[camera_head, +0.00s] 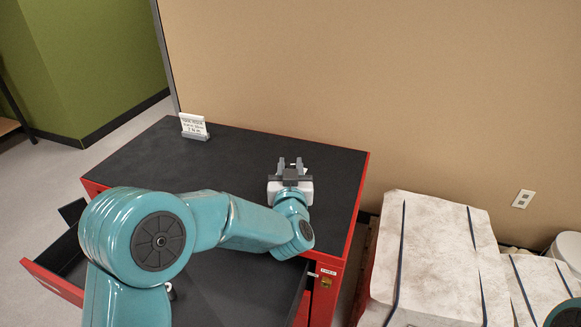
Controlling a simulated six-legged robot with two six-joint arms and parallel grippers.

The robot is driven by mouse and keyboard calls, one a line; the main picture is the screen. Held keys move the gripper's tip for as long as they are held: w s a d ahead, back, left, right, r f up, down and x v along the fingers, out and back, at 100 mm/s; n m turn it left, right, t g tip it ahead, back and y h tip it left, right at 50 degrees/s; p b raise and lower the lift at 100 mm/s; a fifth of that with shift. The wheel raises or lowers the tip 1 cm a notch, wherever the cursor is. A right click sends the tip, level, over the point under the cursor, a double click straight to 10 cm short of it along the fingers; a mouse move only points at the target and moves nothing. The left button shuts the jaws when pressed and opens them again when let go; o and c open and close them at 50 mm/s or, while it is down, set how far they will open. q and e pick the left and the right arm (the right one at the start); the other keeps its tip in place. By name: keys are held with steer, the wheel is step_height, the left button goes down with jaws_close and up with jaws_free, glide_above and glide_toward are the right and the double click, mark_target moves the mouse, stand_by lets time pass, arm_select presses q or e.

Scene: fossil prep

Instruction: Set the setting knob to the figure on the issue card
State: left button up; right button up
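The issue card (194,124) is a small white card in a grey stand at the far left of the black cabinet top. It has a few lines of dark writing, too small to read surely. My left gripper (290,163) is over the right half of the top, fingers pointing away, apart with nothing seen between them. No setting knob can be made out; my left arm covers part of the top and the drawer. My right gripper is out of view.
The red cabinet has an open drawer (230,287) with a dark inside, in front of and below the top. A small pale thing, partly hidden by my arm, shows there. Large whitish strapped blocks (436,250) stand to the right. The middle of the top (245,155) is clear.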

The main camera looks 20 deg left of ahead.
arm_select(q)
steer(key=shift+d+n+y, duration=0.1)
steer(key=shift+n+y, duration=0.3)
steer(key=shift+y, duration=0.2)
steer(key=shift+r+n+g+y, duration=0.1)
steer(key=shift+n+g+y, duration=0.6)
steer(key=shift+y, duration=0.3)
steer(key=n+g+y+p, duration=0.1)
steer(key=n+g+y, duration=0.1)
steer(key=y, duration=0.1)
steer(key=shift+n+p, duration=0.3)
steer(key=n+g+y+p, duration=0.2)
steer(key=n+g+y, duration=0.2)
steer(key=g+y, duration=0.1)
steer(key=shift+n+g+p, duration=0.3)
steer(key=shift+n+g, duration=0.1)
steer(key=shift+g, duration=0.2)
steer(key=shift+n+g, duration=0.3)
steer(key=shift+g, duration=0.1)
steer(key=o, duration=0.9)
